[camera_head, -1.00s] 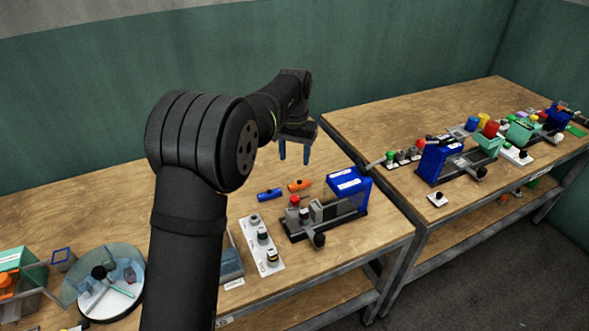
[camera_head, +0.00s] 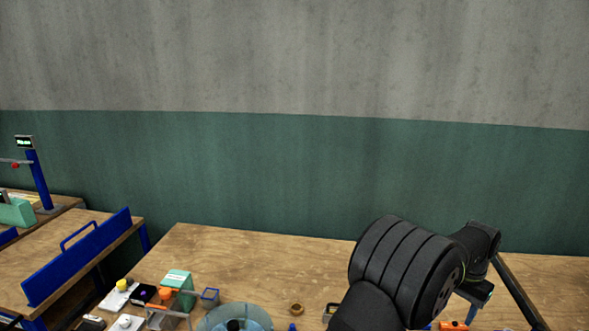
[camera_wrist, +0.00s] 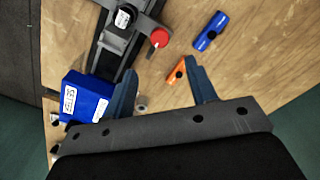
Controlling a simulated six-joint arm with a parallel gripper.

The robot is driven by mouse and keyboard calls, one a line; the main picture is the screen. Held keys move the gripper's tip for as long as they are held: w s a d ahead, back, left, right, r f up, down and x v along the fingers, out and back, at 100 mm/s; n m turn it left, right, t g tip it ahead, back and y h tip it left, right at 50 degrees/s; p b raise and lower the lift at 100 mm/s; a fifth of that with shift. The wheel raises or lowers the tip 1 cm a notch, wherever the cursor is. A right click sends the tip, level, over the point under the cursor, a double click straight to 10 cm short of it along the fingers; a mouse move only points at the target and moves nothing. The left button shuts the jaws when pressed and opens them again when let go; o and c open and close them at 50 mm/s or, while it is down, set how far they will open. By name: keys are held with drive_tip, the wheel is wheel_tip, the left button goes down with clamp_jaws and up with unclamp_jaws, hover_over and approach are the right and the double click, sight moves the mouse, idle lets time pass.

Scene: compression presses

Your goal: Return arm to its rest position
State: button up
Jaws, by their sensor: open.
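In the head view my arm is at the lower right, and my gripper (camera_head: 480,300) is only partly visible at the wrist's underside. Below it in the wrist view lie an orange part (camera_wrist: 175,72) near the right finger and a blue part (camera_wrist: 210,31) farther off.
In the head view, a round clear-walled tray (camera_head: 245,315) and small boxes sit at the lower left. A blue-framed bench (camera_head: 75,255) stands farther left. The table's back is clear.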

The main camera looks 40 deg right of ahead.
wheel_tip(320, 180, down, 11)
drive_tip(key=shift+f, duration=0.1)
idle(0.3)
